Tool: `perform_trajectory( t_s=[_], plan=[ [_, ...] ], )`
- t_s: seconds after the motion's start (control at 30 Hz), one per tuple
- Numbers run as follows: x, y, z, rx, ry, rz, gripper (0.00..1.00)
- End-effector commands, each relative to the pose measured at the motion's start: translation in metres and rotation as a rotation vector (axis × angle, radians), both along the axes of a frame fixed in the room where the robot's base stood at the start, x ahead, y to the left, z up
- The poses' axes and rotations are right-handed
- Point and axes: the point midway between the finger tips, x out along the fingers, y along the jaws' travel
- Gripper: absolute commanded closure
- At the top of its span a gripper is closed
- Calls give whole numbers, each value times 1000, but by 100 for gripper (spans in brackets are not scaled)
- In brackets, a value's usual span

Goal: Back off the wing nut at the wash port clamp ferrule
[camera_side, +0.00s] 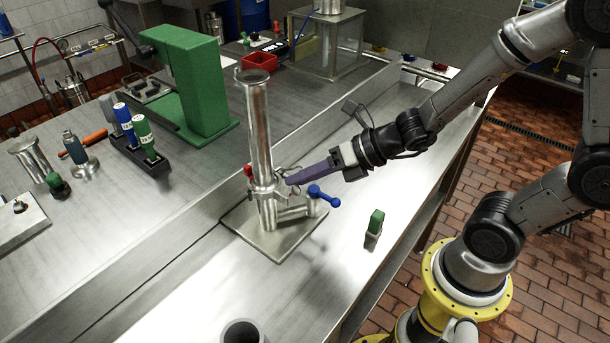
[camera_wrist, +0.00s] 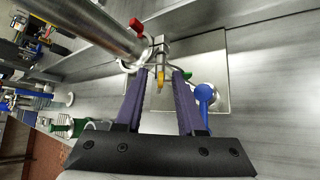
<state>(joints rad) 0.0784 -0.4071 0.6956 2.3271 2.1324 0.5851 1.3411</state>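A steel column (camera_side: 259,130) stands upright on a square base plate (camera_side: 245,232). A clamp (camera_side: 265,188) rings its lower part; it also shows in the wrist view (camera_wrist: 158,48). A small brass-yellow piece, seemingly the wing nut (camera_wrist: 160,79), sticks out from the clamp toward my camera. My gripper (camera_side: 290,180) reaches in from the right at clamp height. In the wrist view its two purple fingers (camera_wrist: 159,72) are apart, one on each side of the brass piece, with gaps visible. Contact is not visible. In the side view the fingers hide the nut.
A blue lever (camera_side: 325,196) sits on the side pipe, close to my fingers; it also shows in the wrist view (camera_wrist: 205,95). A red handle (camera_side: 248,170) is at the clamp's left. A green-topped block (camera_side: 375,223) stands on the bench at right. Bench in front is mostly clear.

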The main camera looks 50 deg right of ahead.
Motion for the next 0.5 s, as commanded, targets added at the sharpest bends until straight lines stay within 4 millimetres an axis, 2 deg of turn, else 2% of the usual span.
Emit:
perform_trajectory(
  t_s=[0.23, 0.5],
  plan=[
    [-6, -5, 7, 1, -4, -3, 62],
    [-33, -21, 29, 0, -5, -5, 62]
  ],
)
